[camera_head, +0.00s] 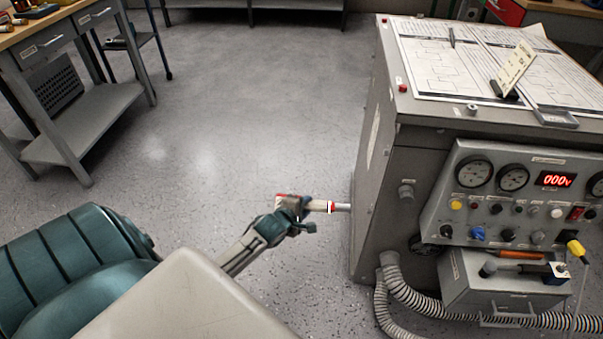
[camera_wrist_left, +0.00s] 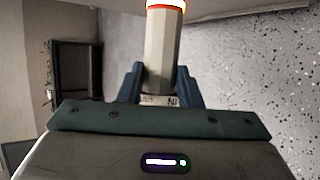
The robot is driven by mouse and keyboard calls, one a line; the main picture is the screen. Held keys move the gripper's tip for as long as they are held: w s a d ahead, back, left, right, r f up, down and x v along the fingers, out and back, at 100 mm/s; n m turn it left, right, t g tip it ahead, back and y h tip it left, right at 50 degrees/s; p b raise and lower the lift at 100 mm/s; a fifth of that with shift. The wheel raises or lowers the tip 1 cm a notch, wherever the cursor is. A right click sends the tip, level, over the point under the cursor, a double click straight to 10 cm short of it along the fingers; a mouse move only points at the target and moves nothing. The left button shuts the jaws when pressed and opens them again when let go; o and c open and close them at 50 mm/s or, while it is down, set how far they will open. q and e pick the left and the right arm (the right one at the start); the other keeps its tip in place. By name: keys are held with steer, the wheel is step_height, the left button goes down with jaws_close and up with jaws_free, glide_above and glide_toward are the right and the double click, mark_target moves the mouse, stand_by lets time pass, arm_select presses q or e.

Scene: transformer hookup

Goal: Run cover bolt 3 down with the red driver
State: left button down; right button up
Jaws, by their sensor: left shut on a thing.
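My left gripper (camera_head: 297,209) is shut on the red driver (camera_head: 318,206), a pale-handled tool with red bands. The driver lies about level, and its metal tip points right at the left side of the grey cabinet (camera_head: 375,165). The tip reaches the cabinet's edge in the head view; I cannot tell whether it touches. In the left wrist view the driver's handle (camera_wrist_left: 165,50) stands between the two blue-grey fingers, with an orange-red band at its far end. Cover bolt 3 is not visible. My right gripper is not in view.
The cabinet front carries a gauge panel (camera_head: 525,195) with a red display. Below it are a grey drawer box (camera_head: 500,290) and ribbed hoses (camera_head: 400,290). Drawings (camera_head: 470,60) lie on the cabinet top. A workbench (camera_head: 60,50) stands at upper left. The floor between is clear.

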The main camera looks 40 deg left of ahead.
mark_target(325, 208)
arm_select(q)
steer(key=shift+w+d+p, duration=0.2)
steer(key=shift+w+d, duration=0.4)
steer(key=shift+d, duration=0.35)
steer(key=shift+w+d+p, duration=0.15)
steer(key=shift+w+d, duration=0.4)
steer(key=shift+d, duration=0.35)
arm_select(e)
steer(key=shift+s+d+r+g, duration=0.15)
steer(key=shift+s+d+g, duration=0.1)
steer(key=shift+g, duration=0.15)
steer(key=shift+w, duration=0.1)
arm_select(q)
steer(key=shift+r, duration=0.1)
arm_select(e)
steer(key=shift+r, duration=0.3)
arm_select(q)
steer(key=shift+p, duration=0.45)
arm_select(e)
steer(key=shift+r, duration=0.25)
arm_select(q)
steer(key=shift+w+d, duration=0.45)
steer(key=shift+d, duration=0.25)
